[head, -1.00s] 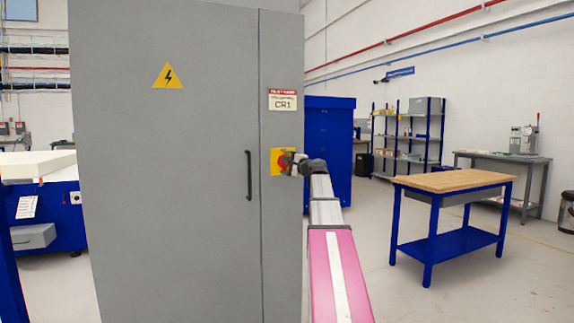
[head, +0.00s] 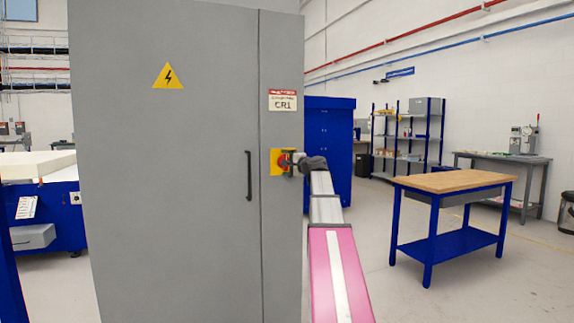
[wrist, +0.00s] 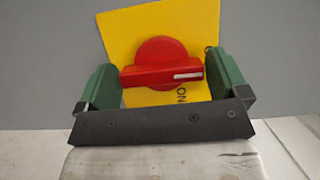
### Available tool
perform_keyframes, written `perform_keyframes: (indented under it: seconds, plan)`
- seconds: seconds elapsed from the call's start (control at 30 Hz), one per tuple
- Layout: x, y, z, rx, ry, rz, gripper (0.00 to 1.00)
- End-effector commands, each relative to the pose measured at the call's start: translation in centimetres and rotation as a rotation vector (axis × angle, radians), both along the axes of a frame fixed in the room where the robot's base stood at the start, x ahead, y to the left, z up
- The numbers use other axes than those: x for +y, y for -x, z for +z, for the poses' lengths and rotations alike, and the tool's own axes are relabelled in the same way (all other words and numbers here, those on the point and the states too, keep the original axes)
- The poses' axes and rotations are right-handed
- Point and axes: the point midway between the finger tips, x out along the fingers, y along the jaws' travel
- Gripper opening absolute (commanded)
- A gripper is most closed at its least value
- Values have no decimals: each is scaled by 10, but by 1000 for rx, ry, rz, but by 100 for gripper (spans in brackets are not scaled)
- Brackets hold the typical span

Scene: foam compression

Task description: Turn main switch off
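The main switch is a red rotary knob with a bar handle (wrist: 160,75) on a yellow plate (wrist: 128,38). In the head view the yellow plate (head: 276,168) sits on the right part of a grey cabinet. My gripper (head: 291,163) is right at the switch there, partly covering it. In the wrist view the green fingers of my gripper (wrist: 163,78) are wide apart, one past each end of the handle. The handle ends lie very close to the fingers; I cannot tell whether they touch. A white mark on the handle points right, and an "ON" label shows below it.
The grey cabinet (head: 170,220) with a warning sign (head: 168,76) and a vertical door handle (head: 249,175) fills the left and centre. A wood-topped blue workbench (head: 455,181) stands to the right. Open floor lies between the workbench and my arm.

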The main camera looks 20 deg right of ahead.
Motion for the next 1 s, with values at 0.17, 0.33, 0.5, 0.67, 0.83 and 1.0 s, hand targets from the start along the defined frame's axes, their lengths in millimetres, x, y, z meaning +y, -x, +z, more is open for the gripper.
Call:
perform_keyframes:
  seconds: [0.17, 0.33, 0.5, 0.67, 0.83, 1.0]
  plan:
    - [0, 0, 0, 0, -2, 0, 100]
    - [-2, 5, 0, 0, -3, -1, 100]
    - [-11, 28, 0, 0, -3, -2, 100]
    - [-24, 57, -1, 0, -3, -2, 100]
    - [-35, 82, 0, 0, -2, -1, 100]
    - [-43, 96, 0, 0, -2, 0, 100]
